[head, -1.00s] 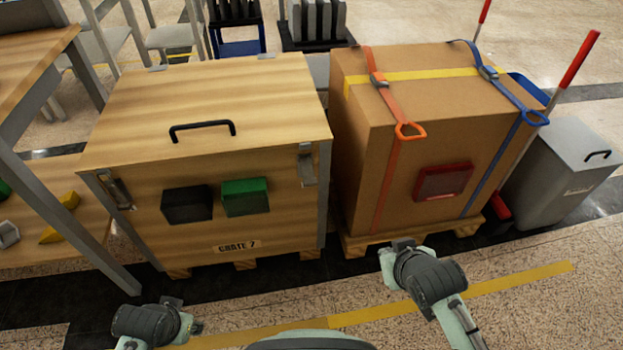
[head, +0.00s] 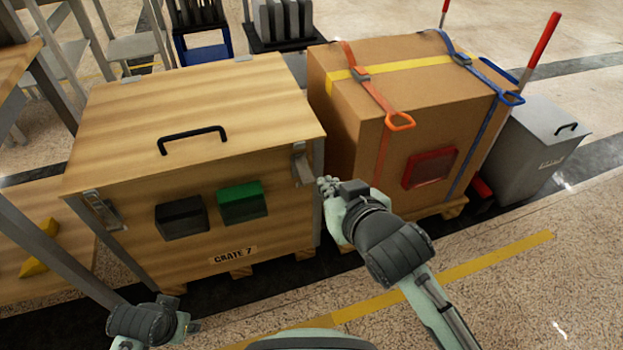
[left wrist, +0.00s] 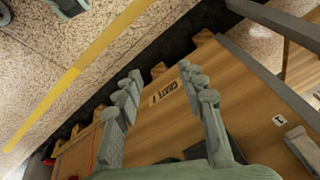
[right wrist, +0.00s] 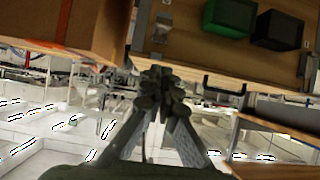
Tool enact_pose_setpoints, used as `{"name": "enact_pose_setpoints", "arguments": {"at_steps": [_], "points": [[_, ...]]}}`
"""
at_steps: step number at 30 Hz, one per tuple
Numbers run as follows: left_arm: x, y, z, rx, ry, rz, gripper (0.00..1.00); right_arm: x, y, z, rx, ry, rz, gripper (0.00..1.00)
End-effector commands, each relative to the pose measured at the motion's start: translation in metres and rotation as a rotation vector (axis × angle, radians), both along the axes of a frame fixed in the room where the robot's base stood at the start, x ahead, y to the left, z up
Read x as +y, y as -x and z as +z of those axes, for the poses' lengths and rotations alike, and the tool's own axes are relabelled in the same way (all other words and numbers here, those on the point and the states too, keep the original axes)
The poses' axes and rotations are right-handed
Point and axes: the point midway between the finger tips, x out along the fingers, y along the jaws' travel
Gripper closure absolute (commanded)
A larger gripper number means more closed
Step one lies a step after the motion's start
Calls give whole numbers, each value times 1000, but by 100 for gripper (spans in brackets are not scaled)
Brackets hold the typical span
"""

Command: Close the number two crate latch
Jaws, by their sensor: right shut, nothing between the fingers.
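The wooden crate (head: 235,100) has one latch near each front top corner. The right latch (head: 302,165) is a grey metal piece whose lever appears to stand out from the front. It also shows in the right wrist view (right wrist: 162,28). The left latch (head: 103,210) also shows in the left wrist view (left wrist: 301,147). I cannot read which is number two. My right gripper (head: 326,184) is shut and empty, just right of the right latch; contact is unclear. In the left wrist view, my left gripper (left wrist: 163,80) is open and empty, low before the crate.
A strapped cardboard box (head: 400,100) stands right of the crate, with a narrow gap between. A black block (head: 181,219) and a green block (head: 242,202) are on the crate front. A black handle (head: 192,138) is on the lid. A grey bin (head: 535,150) stands far right.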

Motion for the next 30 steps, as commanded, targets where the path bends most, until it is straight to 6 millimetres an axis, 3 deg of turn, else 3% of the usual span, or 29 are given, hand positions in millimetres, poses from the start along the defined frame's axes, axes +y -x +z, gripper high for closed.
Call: {"name": "enact_pose_setpoints", "arguments": {"at_steps": [6,11,22,30], "points": [[-1,0,-1,1,3,1,60,1,-3,-3,1,2,0,100],[-2,2,-2,6,3,3,60,6,-21,-13,0,2,-1,100],[-3,1,18,-8,-4,5,60,27,-85,-51,1,2,0,100],[2,10,31,-2,-23,0,60,30,-92,-84,1,2,0,100]]}}
